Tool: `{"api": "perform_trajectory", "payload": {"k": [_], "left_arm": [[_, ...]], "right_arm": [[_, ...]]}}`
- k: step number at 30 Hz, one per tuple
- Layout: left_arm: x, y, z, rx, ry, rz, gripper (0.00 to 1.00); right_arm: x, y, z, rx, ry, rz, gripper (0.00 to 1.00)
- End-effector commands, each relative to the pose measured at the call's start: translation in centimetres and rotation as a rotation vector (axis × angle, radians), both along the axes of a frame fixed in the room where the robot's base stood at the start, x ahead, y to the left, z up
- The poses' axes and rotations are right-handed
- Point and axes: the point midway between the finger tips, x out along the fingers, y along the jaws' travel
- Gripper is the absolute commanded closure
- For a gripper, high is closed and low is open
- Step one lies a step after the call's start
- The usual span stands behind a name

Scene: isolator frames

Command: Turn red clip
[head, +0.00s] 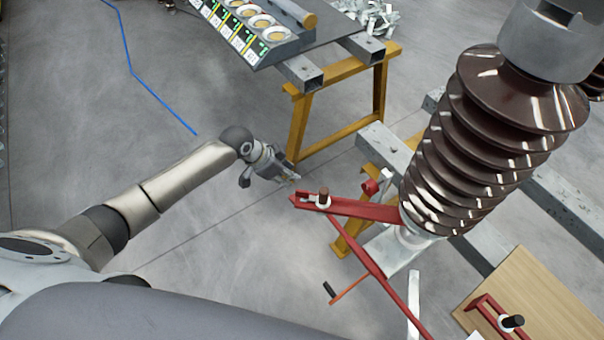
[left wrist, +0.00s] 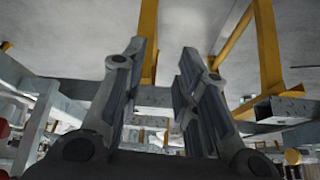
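The red clip (head: 345,207) is a long red bar at the base of the brown ribbed insulator (head: 485,140). A dark knob (head: 323,194) on a pale washer stands near its left end. A second red bar slants down from it to the lower right. My left gripper (head: 290,177) is just left of and above the clip's left end in the head view; I cannot tell whether it touches. The left wrist view shows its two fingers (left wrist: 155,100) apart with nothing between them. The clip is not clearly visible there. My right gripper is not in view.
A yellow-legged trestle (head: 340,75) carries a bench with a labelled grey box (head: 255,25) at the top. Grey steel beams (head: 385,145) run beneath the insulator. A wooden board (head: 535,300) with another red clamp (head: 490,312) lies at lower right. Floor at left is clear except a blue line.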

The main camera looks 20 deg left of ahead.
Motion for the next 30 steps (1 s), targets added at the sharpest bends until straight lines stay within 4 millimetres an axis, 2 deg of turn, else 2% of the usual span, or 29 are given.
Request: {"api": "perform_trajectory", "payload": {"k": [1, 3, 4, 7, 9, 12, 17, 22, 30], "left_arm": [[0.0, -0.9, 5.3, 0.009, -0.012, -0.101, 0.71], [-1.3, -2.1, 10.0, 0.021, -0.004, -0.236, 0.71], [-2.1, -2.4, 11.7, 0.029, 0.001, -0.289, 0.71], [-4.9, -3.2, 16.0, 0.055, 0.027, -0.446, 0.71], [-6.6, -3.4, 18.0, 0.071, 0.045, -0.529, 0.71], [-8.4, -3.4, 19.6, 0.086, 0.064, -0.605, 0.71], [-9.4, -3.7, 19.5, 0.093, 0.079, -0.643, 0.71], [-9.3, -4.9, 17.1, 0.09, 0.081, -0.643, 0.71], [-9.0, -6.8, 12.5, 0.091, 0.078, -0.641, 0.71]], "right_arm": [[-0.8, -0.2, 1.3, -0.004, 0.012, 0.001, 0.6], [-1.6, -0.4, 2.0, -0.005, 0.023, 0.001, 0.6], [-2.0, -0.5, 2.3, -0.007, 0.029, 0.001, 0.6], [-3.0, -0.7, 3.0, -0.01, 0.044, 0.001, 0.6], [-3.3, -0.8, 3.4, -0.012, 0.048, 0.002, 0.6], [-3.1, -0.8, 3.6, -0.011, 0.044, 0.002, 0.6], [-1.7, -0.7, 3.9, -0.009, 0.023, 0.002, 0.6], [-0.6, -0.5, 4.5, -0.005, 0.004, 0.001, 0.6], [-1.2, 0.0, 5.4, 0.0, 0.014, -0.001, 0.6]]}}
